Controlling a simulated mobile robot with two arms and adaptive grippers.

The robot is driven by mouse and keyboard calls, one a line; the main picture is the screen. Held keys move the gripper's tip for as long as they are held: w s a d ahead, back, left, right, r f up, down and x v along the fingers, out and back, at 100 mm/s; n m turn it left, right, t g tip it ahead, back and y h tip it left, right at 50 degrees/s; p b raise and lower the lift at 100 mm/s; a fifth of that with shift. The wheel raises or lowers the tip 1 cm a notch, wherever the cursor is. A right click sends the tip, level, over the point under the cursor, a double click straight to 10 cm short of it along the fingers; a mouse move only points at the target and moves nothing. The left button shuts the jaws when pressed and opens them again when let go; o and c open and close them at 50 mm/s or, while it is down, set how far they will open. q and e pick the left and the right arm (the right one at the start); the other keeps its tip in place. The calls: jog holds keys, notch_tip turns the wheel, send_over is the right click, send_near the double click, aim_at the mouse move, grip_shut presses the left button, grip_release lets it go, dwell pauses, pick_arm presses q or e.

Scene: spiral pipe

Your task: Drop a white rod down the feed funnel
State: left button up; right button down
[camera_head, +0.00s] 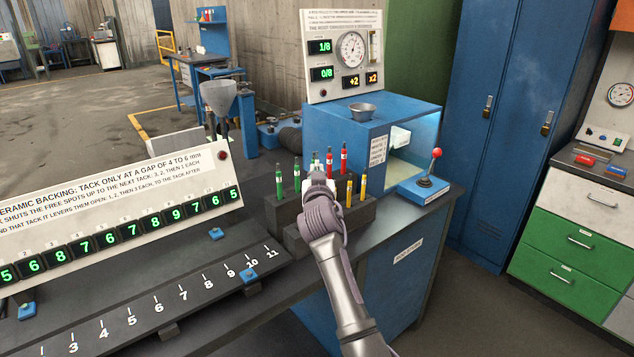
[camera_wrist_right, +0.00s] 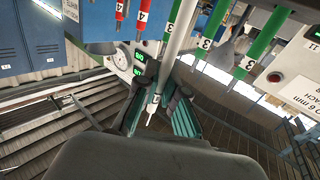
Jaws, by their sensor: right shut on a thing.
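My right gripper (camera_head: 320,172) is above the rod rack at the blue machine's front left. In the wrist view its fingers (camera_wrist_right: 160,106) are closed about a slim white rod (camera_wrist_right: 177,55), which points away between them. In the head view the gripper largely hides this rod. A larger grey funnel (camera_head: 217,95) stands farther back at left. I cannot tell from labels which is the feed funnel. My left gripper is out of view.
The dark rack (camera_head: 355,215) holds green, red (camera_head: 343,157) and yellow (camera_head: 362,187) rods close around my gripper. A red-knobbed lever (camera_head: 427,170) stands at right of the blue machine (camera_head: 325,125). A numbered display board (camera_head: 120,225) fills the left.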

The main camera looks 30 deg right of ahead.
aim_at(317, 156)
jog(key=shift+r+p, duration=2)
jog(key=shift+r, duration=0.4)
jog(key=shift+f, duration=0.1)
